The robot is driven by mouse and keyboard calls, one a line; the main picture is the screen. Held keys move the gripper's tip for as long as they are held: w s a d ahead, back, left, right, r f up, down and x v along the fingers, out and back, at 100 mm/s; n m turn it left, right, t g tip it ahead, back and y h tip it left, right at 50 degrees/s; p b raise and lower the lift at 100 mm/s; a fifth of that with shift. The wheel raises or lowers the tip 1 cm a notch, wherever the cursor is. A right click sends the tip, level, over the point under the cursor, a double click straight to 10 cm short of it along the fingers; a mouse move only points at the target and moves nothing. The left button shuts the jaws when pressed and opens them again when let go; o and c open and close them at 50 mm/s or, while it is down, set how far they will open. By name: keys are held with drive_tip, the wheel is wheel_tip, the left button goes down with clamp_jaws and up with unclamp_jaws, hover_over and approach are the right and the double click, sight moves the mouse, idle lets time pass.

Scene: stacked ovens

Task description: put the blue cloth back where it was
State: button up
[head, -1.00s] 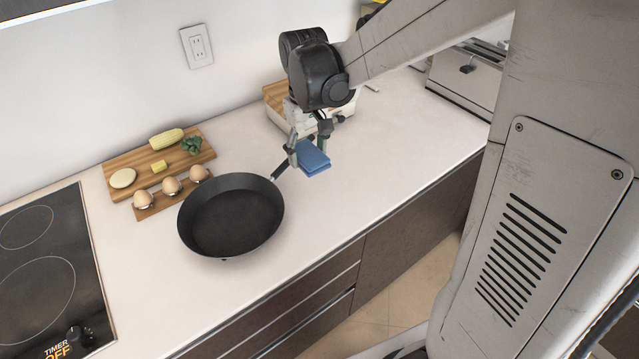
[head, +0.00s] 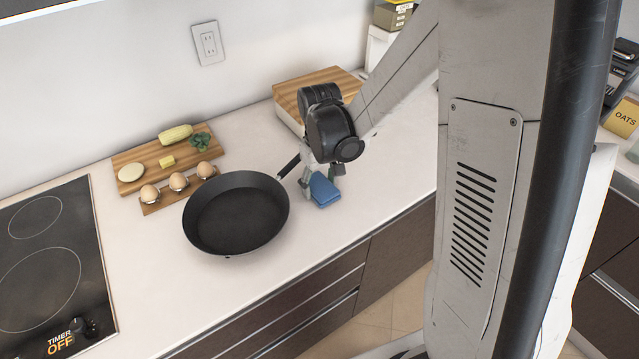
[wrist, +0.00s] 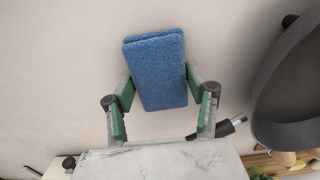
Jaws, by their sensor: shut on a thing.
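The folded blue cloth (head: 324,190) is held in my gripper (head: 320,178), over the counter just right of the black frying pan (head: 236,214). In the wrist view the cloth (wrist: 156,72) sits between the two green fingers of my gripper (wrist: 158,92), which are shut on it. Its far end sticks out past the fingertips. Whether its underside touches the counter I cannot tell. The pan and its handle lie on the right in the wrist view.
A wooden board (head: 162,158) with corn, greens and cut food lies at the back left, with eggs in a holder (head: 178,190) before it. A black cooktop (head: 50,270) is at far left. A box with a wooden top (head: 310,92) stands behind my gripper. The counter front is clear.

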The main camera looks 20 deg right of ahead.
sight(319, 185)
drive_tip(key=shift+f, duration=0.15)
drive_tip(key=o, duration=1.2)
wheel_tip(319, 185, up, 12)
drive_tip(key=s+r+m+t, duration=0.1)
drive_tip(key=s+r+t, duration=0.2)
drive_tip(key=s, duration=0.5)
drive_tip(key=s+r+m+t, duration=0.1)
drive_tip(key=s+r+t, duration=0.3)
drive_tip(key=s, duration=0.5)
drive_tip(key=shift+r+m, duration=0.4)
drive_tip(key=shift+r, duration=0.3)
